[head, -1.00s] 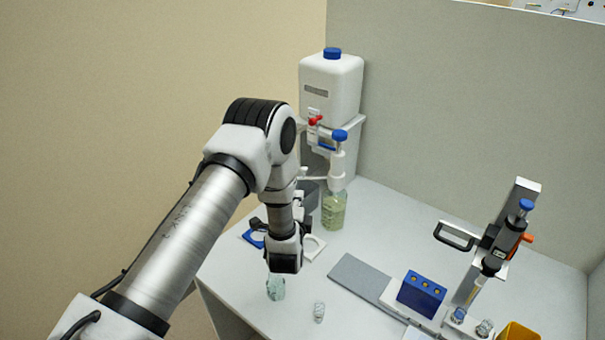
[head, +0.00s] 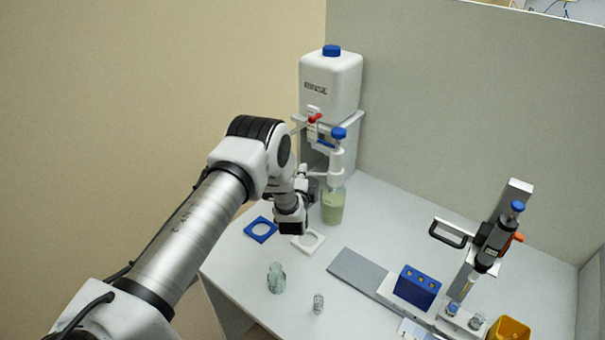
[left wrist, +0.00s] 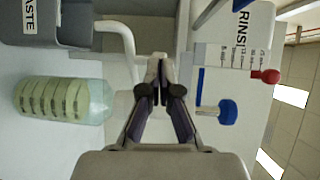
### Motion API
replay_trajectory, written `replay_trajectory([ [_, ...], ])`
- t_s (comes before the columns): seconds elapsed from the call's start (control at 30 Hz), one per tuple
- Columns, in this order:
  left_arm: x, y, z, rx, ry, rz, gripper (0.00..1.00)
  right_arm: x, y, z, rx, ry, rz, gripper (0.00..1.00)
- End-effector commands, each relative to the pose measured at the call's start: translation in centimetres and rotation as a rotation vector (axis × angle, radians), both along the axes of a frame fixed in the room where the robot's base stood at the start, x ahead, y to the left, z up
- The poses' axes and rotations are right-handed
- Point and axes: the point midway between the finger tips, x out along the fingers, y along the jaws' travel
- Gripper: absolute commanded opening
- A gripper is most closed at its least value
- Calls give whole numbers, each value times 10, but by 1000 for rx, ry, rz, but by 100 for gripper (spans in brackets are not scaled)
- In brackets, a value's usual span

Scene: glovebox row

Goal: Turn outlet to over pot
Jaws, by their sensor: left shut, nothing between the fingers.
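The bottle-top dispenser with a blue knob (head: 338,133) stands on a bottle of pale green liquid (head: 333,207). The bottle lies sideways in the rotated left wrist view (left wrist: 65,97). The dispenser's white curved outlet (left wrist: 125,40) reaches toward the grey pot marked WASTE (left wrist: 70,38), its bent tip close to the pot's rim. I cannot tell whether the tip is over the opening. My left gripper (left wrist: 162,72) is shut and empty, pointing at the dispenser beside the outlet; contact is unclear. In the head view my arm hides most of the pot and outlet. My right gripper is out of view.
A white rinse tank (head: 331,88) with a red tap (head: 314,118) stands behind the dispenser. Blue (head: 260,229) and white (head: 308,241) ring holders, a glass bottle (head: 276,278) and a small vial (head: 318,303) are in front. A blue block (head: 417,287) is at right.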

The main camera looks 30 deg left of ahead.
Motion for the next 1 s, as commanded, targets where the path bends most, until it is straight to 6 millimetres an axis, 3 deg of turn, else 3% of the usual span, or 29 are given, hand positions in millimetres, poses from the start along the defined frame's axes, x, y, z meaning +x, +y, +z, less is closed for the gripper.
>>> replay_trajectory([
  [0.57,8,10,-2,0,-1,1,0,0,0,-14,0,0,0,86],
  [1.0,34,32,-4,0,-3,0,0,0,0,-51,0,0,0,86],
])
